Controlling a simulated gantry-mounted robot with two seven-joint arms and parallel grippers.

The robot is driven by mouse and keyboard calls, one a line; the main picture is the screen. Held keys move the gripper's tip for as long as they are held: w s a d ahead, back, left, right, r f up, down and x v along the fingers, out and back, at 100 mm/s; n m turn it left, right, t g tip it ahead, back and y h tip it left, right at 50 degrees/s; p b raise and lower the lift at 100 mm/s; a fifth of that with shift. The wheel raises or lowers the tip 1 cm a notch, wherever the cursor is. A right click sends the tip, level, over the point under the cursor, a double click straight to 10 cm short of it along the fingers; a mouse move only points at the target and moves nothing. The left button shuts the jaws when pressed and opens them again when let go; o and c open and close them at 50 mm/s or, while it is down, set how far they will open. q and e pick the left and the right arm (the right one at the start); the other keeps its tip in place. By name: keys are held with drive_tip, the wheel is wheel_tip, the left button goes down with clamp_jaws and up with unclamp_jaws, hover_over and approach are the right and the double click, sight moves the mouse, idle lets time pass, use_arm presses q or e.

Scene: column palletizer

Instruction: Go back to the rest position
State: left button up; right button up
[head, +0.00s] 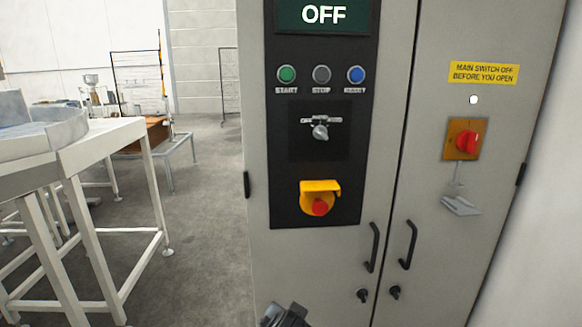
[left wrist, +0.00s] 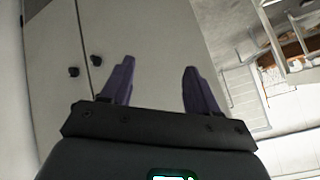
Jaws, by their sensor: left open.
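My left gripper (left wrist: 155,85) shows in the left wrist view with its two purple-grey fingers spread apart and nothing between them. The grey control cabinet (left wrist: 150,30) stands behind the fingers there. In the head view a small dark part of my arm or gripper (head: 286,316) shows at the bottom edge, in front of the lower cabinet. The cabinet (head: 310,265) fills the middle and right of the head view, with both doors shut. Its display (head: 323,14) reads OFF. My right gripper is in neither view.
The cabinet carries door handles (head: 373,247), a yellow-and-red emergency stop (head: 319,198), a selector (head: 320,132) and a red main switch (head: 467,141). A white-framed table (head: 150,195) stands at the left. Grey floor (head: 205,225) is clear between table and cabinet.

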use_arm(q)
drive_tip(key=s+a+f+n+g+h+p, duration=0.1)
drive_tip(key=s+a+f+g+p, duration=0.2)
drive_tip(key=s+f, duration=0.5)
drive_tip(key=s+a+f+n+g+p, duration=0.1)
drive_tip(key=s+a+f+g+p, duration=0.1)
drive_tip(key=s+a+f+p, duration=0.4)
drive_tip(key=s+a+f+n+g+p, duration=0.15)
drive_tip(key=s+a, duration=0.25)
drive_tip(key=s, duration=0.7)
drive_tip(key=s+a+f+n+g+p, duration=0.1)
drive_tip(key=s+a+p, duration=0.3)
drive_tip(key=s, duration=0.6)
drive_tip(key=w+a+r+t+p, duration=0.1)
drive_tip(key=a+r+p, duration=0.1)
drive_tip(key=r+p, duration=1.6)
drive_tip(key=a+r+t+p, duration=0.1)
drive_tip(key=a+r+p, duration=0.1)
drive_tip(key=r+p, duration=1.6)
wheel_tip(320, 180, up, 8)
drive_tip(key=shift+w+p, duration=0.35)
drive_tip(key=shift+p, duration=0.05)
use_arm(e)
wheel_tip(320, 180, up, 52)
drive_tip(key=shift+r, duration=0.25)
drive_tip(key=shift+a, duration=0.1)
